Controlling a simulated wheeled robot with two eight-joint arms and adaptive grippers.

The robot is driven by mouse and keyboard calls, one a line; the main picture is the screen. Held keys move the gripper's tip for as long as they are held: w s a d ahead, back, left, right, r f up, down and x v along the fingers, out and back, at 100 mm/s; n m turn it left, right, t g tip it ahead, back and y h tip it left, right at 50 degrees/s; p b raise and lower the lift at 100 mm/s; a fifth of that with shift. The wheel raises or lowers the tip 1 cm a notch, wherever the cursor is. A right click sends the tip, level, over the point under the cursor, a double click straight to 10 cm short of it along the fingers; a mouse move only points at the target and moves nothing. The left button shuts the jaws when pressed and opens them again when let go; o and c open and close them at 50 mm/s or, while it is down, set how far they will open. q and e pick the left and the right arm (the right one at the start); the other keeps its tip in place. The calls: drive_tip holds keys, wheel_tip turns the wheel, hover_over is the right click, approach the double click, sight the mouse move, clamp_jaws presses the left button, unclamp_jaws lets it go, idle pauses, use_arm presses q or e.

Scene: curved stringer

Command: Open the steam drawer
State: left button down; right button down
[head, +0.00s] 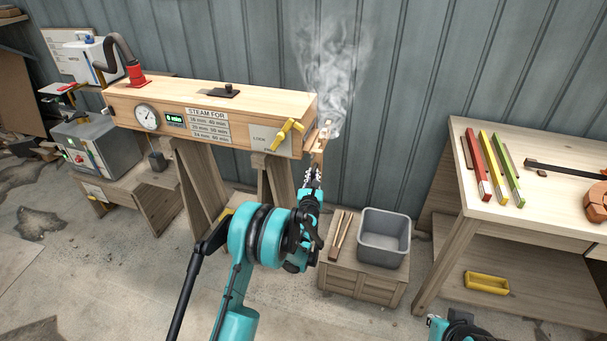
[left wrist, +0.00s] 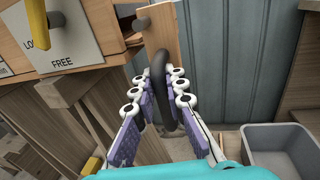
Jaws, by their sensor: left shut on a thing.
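The long wooden steam box (head: 240,98) stands on trestles, its right end facing the gap beside the wall. The drawer's wooden front (head: 318,142) is at that end, standing a little out from the box; it also shows in the left wrist view (left wrist: 163,28). A yellow lever (head: 287,134) sits on a plate marked LOCK and FREE; its lower part (left wrist: 38,25) shows in the left wrist view. My left gripper (head: 313,176) is shut on the drawer's black loop handle (left wrist: 161,80), which passes between the purple finger pads. My right gripper is out of view.
White steam (head: 328,60) rises at the box's right end. A grey bin (head: 384,238) and wooden sticks (head: 340,235) sit on a low crate (head: 362,283) in front. A workbench (head: 550,215) with coloured bars stands at the right.

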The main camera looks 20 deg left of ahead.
use_arm(q)
drive_tip(key=s+d, duration=0.1)
drive_tip(key=d, duration=2.7)
drive_tip(key=shift+d, duration=0.4)
drive_tip(key=c, duration=1.5)
unclamp_jaws()
drive_tip(key=shift+c, duration=0.2)
drive_tip(key=s+d, duration=0.2)
drive_tip(key=s, duration=1)
drive_tip(key=shift+w, duration=0.1)
